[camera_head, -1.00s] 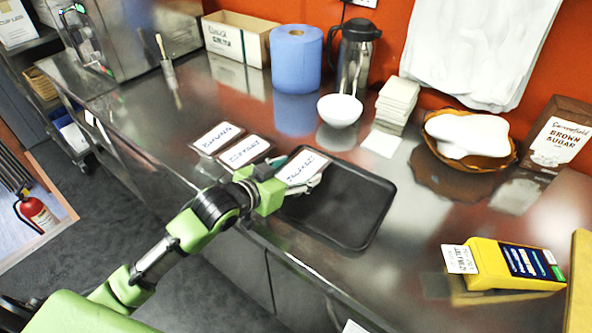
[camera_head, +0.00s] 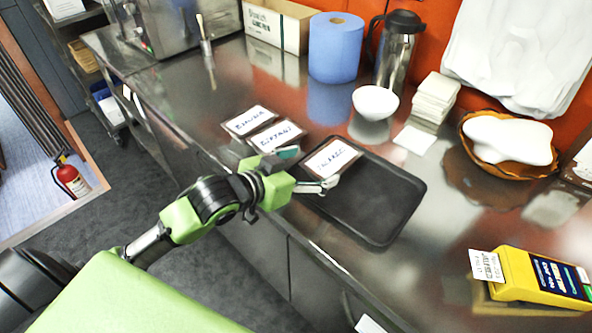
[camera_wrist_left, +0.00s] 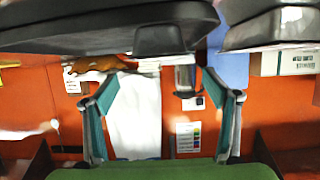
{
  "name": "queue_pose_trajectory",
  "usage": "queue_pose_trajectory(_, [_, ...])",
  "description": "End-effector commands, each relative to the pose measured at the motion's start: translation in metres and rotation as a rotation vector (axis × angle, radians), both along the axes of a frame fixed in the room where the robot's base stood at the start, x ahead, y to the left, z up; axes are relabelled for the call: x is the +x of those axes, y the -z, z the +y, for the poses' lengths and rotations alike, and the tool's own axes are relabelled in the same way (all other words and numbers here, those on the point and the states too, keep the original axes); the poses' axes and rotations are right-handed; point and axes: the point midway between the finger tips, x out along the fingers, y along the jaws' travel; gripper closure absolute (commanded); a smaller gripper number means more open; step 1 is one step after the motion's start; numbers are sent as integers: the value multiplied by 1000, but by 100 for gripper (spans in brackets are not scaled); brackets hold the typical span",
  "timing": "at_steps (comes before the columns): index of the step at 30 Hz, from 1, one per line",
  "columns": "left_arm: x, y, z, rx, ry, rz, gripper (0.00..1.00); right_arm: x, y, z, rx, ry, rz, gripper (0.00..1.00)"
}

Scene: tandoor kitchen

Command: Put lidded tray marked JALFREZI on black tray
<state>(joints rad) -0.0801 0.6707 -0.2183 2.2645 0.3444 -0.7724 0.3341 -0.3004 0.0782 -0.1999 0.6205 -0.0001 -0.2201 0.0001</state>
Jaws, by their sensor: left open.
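The lidded tray marked JALFREZI (camera_head: 334,158) lies on the left end of the black tray (camera_head: 385,208), label up. My left gripper (camera_head: 309,168) is open at its near left edge in the head view, one finger on either side of its near end. I cannot tell whether the fingers touch it. In the left wrist view, the open gripper (camera_wrist_left: 165,110) shows nothing between its fingers, and a dark tray underside (camera_wrist_left: 90,38) crosses the top. My right gripper is not in view.
Two lidded trays, marked BIRYANI (camera_head: 277,136) and apparently BHUNA (camera_head: 248,121), lie left of the black tray. A white bowl (camera_head: 376,101), stacked white squares (camera_head: 436,98) and a brown basket (camera_head: 470,150) stand behind. A yellow card terminal (camera_head: 530,275) lies right. The black tray's right part is bare.

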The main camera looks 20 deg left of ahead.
Motion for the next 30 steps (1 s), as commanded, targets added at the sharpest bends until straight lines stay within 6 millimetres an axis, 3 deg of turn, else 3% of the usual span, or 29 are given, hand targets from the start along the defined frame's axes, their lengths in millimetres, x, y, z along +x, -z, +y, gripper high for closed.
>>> queue_pose_trajectory(4, [-26,-9,9,2,1,3,20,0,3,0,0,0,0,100])
queue_pose_trajectory(10, [-43,-18,16,1,-1,2,20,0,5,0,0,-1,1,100])
queue_pose_trajectory(30, [-48,-21,18,-1,-1,0,20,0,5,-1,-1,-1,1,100])
